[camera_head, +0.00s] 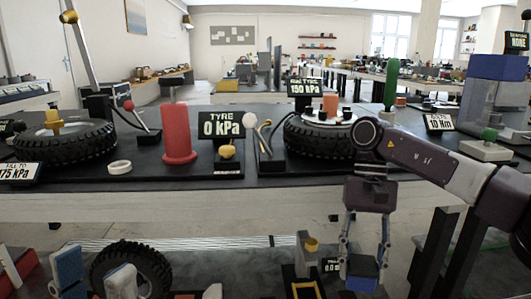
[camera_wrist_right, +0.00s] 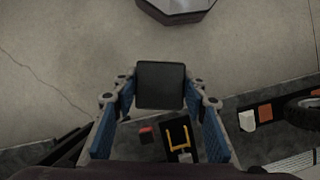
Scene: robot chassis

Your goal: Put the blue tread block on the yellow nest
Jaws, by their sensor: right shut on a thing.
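My right gripper (camera_head: 364,262) hangs low at the front right in the head view. It is shut on the blue tread block (camera_head: 361,282), held between its fingertips. In the right wrist view the block (camera_wrist_right: 160,85) shows a dark face between the blue-padded fingers. The yellow nest is a yellow U-shaped frame (camera_wrist_right: 179,136) in the right wrist view, apart from the block and below it in the picture. In the head view a yellow frame (camera_head: 305,289) shows at the bottom edge, left of the block, partly cut off.
A dark bench (camera_head: 240,177) with tyres, a red cylinder (camera_head: 179,135) and pressure signs runs across the head view. Bare floor (camera_wrist_right: 60,50) shows beyond the block.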

